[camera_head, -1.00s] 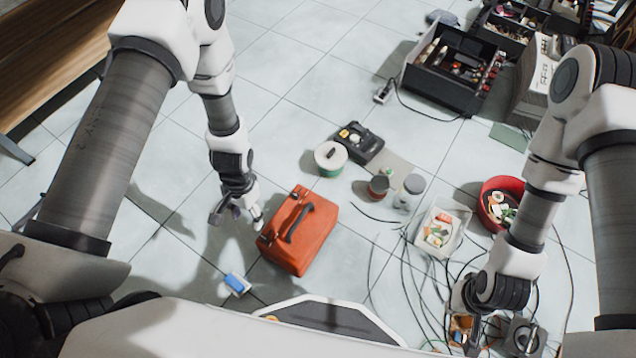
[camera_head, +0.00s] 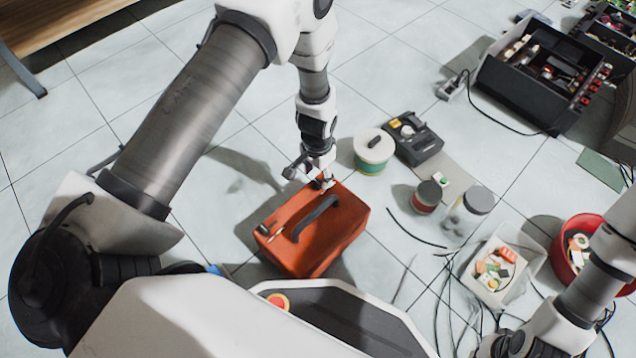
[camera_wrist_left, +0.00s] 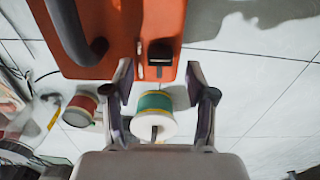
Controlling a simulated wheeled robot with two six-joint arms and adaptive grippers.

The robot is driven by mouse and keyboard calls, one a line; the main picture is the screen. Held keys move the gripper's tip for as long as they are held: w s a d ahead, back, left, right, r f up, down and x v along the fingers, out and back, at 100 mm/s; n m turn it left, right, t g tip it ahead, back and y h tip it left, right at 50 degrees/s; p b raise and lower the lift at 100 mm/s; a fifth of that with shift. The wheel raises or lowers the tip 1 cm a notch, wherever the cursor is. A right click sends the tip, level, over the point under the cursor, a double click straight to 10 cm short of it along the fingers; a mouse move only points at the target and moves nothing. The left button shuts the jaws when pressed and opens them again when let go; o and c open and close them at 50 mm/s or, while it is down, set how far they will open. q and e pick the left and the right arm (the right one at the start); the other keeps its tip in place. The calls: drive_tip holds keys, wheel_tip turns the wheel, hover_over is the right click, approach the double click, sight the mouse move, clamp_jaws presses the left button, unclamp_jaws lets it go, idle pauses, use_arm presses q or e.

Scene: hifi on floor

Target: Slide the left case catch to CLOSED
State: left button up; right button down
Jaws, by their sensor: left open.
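The orange-red case (camera_head: 340,232) lies on the floor with its dark handle (camera_head: 316,218) on top. It also shows in the left wrist view (camera_wrist_left: 120,60). A dark catch (camera_wrist_left: 160,52) sits on the case near its edge in that view; its label is not readable. My left gripper (camera_head: 308,176) is over the far end of the case, its fingers apart. Contact cannot be told. My right gripper (camera_head: 505,346) is cut by the bottom edge, its fingers unclear.
A green-and-white spool (camera_head: 374,154), a black device (camera_head: 414,138), a red-brown can (camera_head: 427,197) and a clear jar (camera_head: 468,215) stand right of the case. A food box (camera_head: 500,265), a red bowl (camera_head: 565,262) and loose cables lie farther right. Floor left of the case is clear.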

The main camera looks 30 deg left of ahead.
use_arm(q)
wheel_tip(320, 180, down, 3)
drive_tip(key=shift+r+b, duration=0.1)
drive_tip(key=shift+b, duration=0.35)
use_arm(e)
drive_tip(key=shift+w+f, duration=0.1)
drive_tip(key=shift+f, duration=0.7)
use_arm(q)
clamp_jaws()
drive_tip(key=shift+w+d+p, duration=0.2)
drive_tip(key=shift+w+d, duration=0.05)
drive_tip(key=shift+w, duration=0.6)
drive_tip(key=shift+w+d+p, duration=0.2)
drive_tip(key=shift+w, duration=0.6)
use_arm(e)
drive_tip(key=shift+r, duration=0.3)
use_arm(q)
unclamp_jaws()
drive_tip(key=shift+r, duration=0.1)
